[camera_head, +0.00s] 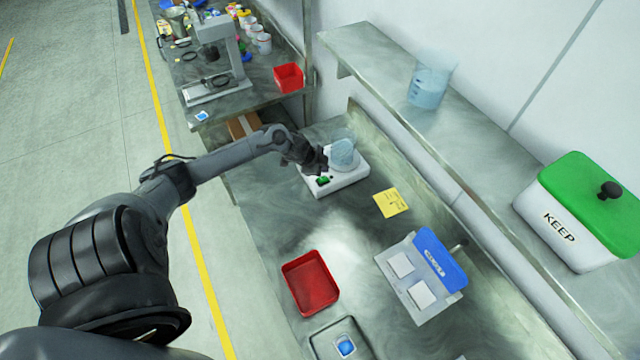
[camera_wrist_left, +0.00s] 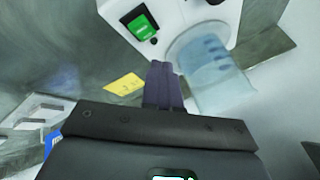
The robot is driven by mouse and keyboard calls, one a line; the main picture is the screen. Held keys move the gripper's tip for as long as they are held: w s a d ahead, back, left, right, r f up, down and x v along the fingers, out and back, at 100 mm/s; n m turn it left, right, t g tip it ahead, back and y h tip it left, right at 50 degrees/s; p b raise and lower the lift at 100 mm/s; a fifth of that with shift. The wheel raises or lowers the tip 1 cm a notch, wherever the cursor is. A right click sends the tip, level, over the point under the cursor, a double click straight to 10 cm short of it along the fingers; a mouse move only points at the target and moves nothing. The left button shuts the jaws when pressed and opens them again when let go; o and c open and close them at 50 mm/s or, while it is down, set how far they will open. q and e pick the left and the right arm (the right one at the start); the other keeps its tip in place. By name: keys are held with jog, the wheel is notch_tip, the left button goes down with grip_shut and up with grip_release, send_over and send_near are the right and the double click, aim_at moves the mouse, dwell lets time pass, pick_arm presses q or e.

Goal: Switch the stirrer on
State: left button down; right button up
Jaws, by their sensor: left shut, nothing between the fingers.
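The stirrer (camera_head: 347,181) is a white box on the bench in the upper middle of the head view, and it fills the top of the left wrist view (camera_wrist_left: 178,14). A green rocker switch (camera_wrist_left: 140,27) sits in a dark surround on its front; it also shows in the head view (camera_head: 323,181). A clear beaker (camera_head: 343,152) with bluish contents stands on the stirrer. My left gripper (camera_head: 322,164) is shut and empty beside the beaker, close to the switch. In the wrist view its fingertips (camera_wrist_left: 161,68) lie below and right of the switch, apart from it.
A yellow note (camera_head: 391,203), a red tray (camera_head: 310,283), a grey tray (camera_head: 322,345) and a device with a blue panel (camera_head: 425,275) lie nearer on the bench. The shelf holds another beaker (camera_head: 430,82) and a green-lidded KEEP box (camera_head: 575,225). Bench between note and red tray is clear.

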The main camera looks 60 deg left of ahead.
aim_at(325, 178)
pick_arm(q)
jog(key=shift+s+f+b, duration=0.15)
jog(key=shift+f, duration=0.55)
jog(key=shift+s+f+b, duration=0.15)
jog(key=shift+f, duration=0.55)
pick_arm(e)
jog(key=shift+f, duration=0.75)
jog(key=shift+d, duration=0.1)
pick_arm(q)
jog(key=shift+s+f, duration=0.1)
jog(key=shift+f, duration=0.1)
jog(key=shift+f, duration=0.25)
jog(key=shift+s+f, duration=0.1)
dwell(0.5)
jog(key=shift+f, duration=0.3)
pick_arm(e)
jog(key=shift+f, duration=0.2)
pick_arm(q)
jog(key=shift+r, duration=0.15)
pick_arm(e)
jog(key=shift+r, duration=0.15)
